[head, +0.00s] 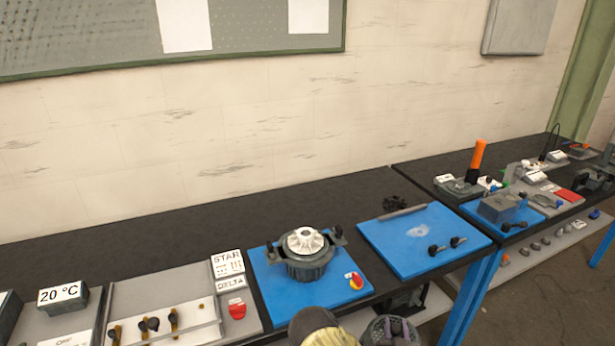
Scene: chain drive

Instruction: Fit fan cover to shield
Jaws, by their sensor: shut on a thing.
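A dark grey round motor part, seemingly the shield (307,268), sits upright on a blue mat. A white finned fan (305,241) is on top of it, and dark knobs or clamps stand at its sides. At the bottom edge, a round grey-green mesh-like piece, seemingly the fan cover (374,334), is partly cut off by the frame. My gripper (397,329) appears over it, shut on it, in front of and below the bench edge, to the right of the shield. The fingertips are small and hard to make out.
A red and yellow switch (355,281) is at the mat's right front corner. A second blue mat (395,255) to the right holds black knobs and a grey bar. Switch panels with STAR and DELTA signs (228,264) stand left.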

